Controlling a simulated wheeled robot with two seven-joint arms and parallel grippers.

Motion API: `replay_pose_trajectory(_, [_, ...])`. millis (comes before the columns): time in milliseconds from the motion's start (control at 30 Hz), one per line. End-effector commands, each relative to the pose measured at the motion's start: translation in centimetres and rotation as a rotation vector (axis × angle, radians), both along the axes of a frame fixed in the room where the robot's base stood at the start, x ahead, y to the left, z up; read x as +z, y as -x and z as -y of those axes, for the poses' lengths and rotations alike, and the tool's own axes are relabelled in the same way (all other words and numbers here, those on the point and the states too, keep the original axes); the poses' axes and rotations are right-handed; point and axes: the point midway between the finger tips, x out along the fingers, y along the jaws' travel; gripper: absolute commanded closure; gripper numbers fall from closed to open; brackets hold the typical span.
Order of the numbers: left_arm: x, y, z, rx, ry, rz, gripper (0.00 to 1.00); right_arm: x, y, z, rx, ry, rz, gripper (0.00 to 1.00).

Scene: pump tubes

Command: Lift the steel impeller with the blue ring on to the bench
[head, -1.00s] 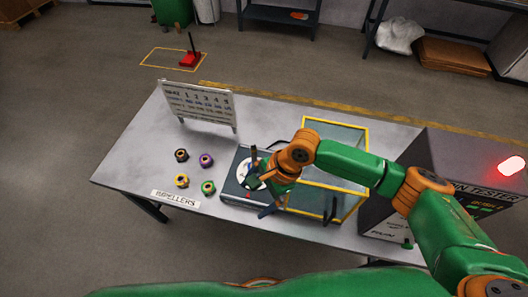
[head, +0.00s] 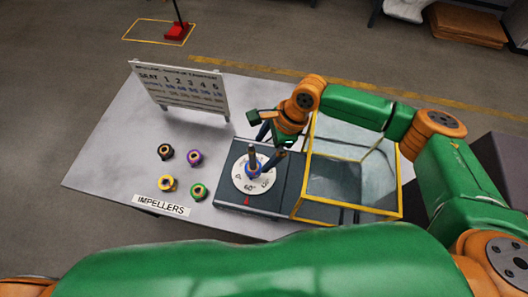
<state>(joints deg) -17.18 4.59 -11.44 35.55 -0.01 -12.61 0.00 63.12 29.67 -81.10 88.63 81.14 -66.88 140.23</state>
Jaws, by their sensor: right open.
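The steel impeller with the blue ring (head: 253,170) is at the middle of a white dial (head: 240,181) on a dark grey tester (head: 226,190). A dark upright post (head: 252,154) stands at the dial's middle; I cannot tell how it joins the impeller. My right gripper (head: 270,146) is open and empty, just behind and right of the post, with its fingers close to it; contact cannot be made out. The bench (head: 100,158) is light grey. My left gripper is out of view.
Impellers with black (head: 165,152), purple (head: 195,157), yellow (head: 168,184) and green (head: 199,191) rings stand left of the tester, behind the IMPELLERS label (head: 161,206). A chart board (head: 181,88) stands behind. A yellow-edged clear box (head: 350,209) is right. Bare bench lies left.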

Motion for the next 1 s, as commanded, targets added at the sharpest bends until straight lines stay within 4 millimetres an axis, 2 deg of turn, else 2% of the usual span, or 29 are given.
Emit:
replay_pose_trajectory(33, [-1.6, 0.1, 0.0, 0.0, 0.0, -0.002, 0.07, -1.6, 0.0, 0.0, 0.0, 0.0, 0.0, 0.01])
replay_pose_trajectory(100, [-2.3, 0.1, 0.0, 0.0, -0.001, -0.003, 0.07, -2.3, 0.0, 0.0, 0.001, 0.0, 0.0, 0.01])
replay_pose_trajectory(267, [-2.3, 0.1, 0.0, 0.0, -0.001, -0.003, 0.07, -3.5, 0.1, -0.6, 0.001, 0.001, -0.003, 0.01])
replay_pose_trajectory(500, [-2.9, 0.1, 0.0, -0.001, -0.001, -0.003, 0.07, -7.6, 0.2, -2.3, 0.001, 0.0, -0.003, 0.01])
replay_pose_trajectory(633, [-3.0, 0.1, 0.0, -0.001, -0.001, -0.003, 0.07, -8.5, 0.2, -2.6, -0.001, 0.001, -0.001, 0.01])
replay_pose_trajectory(867, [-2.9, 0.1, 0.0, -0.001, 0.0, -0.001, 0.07, -8.6, 0.2, -2.7, 0.0, 0.001, 0.0, 0.01])
replay_pose_trajectory(967, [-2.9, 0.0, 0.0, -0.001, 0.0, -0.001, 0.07, -8.6, 0.2, -2.7, -0.001, 0.001, 0.0, 0.25])
replay_pose_trajectory(1000, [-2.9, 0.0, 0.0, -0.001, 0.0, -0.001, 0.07, -8.6, 0.2, -2.7, -0.001, 0.001, 0.0, 0.36])
